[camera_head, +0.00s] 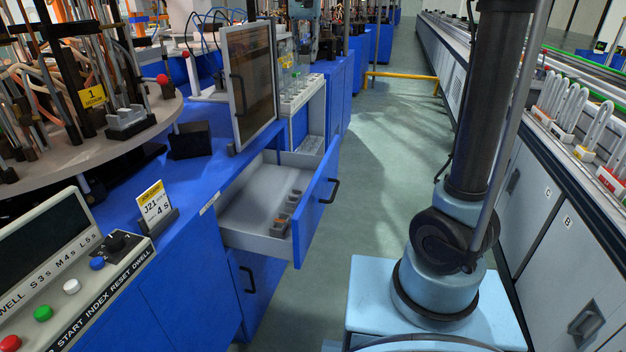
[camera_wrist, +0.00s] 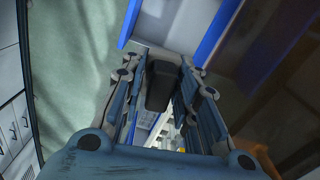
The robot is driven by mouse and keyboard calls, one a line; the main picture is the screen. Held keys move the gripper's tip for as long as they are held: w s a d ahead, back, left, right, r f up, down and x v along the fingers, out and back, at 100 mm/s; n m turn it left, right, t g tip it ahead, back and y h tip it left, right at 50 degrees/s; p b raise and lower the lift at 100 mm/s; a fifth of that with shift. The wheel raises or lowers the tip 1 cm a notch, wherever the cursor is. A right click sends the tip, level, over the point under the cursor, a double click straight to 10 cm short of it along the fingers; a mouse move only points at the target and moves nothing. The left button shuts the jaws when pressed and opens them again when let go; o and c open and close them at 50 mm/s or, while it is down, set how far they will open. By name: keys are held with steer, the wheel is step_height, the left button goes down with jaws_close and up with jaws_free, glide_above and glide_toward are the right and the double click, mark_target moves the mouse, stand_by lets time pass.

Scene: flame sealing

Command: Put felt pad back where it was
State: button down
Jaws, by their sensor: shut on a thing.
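My gripper (camera_wrist: 160,64) shows only in the wrist view, its two linked fingers closed on the sides of a dark, near-black block-like thing (camera_wrist: 160,86). I take this to be the felt pad, but its surface is too dark to be certain. It is held between the fingers, and nothing is seen touching it from below. In the head view my gripper is out of sight. The grey drawer (camera_head: 250,205) with a blue front stands open. Several small grey and orange pieces (camera_head: 290,205) lie along its right side.
A black block (camera_head: 190,140) sits on the blue bench (camera_head: 190,185) beside a framed panel (camera_head: 250,85). A J21 sign (camera_head: 154,205) and the button console (camera_head: 75,275) are in front. The drawer's black handle (camera_head: 330,190) juts into the aisle.

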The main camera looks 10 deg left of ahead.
steer(key=shift+w+d, duration=0.2)
steer(key=shift+w, duration=0.15)
steer(key=shift+a, duration=0.15)
step_height(320, 180, down, 19)
steer(key=w+a, duration=0.2)
steer(key=m, duration=0.2)
glide_above(307, 183)
step_height(307, 183, down, 15)
steer(key=shift+s+f, duration=0.1)
steer(key=shift+f, duration=4.9)
steer(key=c, duration=1.2)
jaws_free()
steer(key=shift+c, duration=0.2)
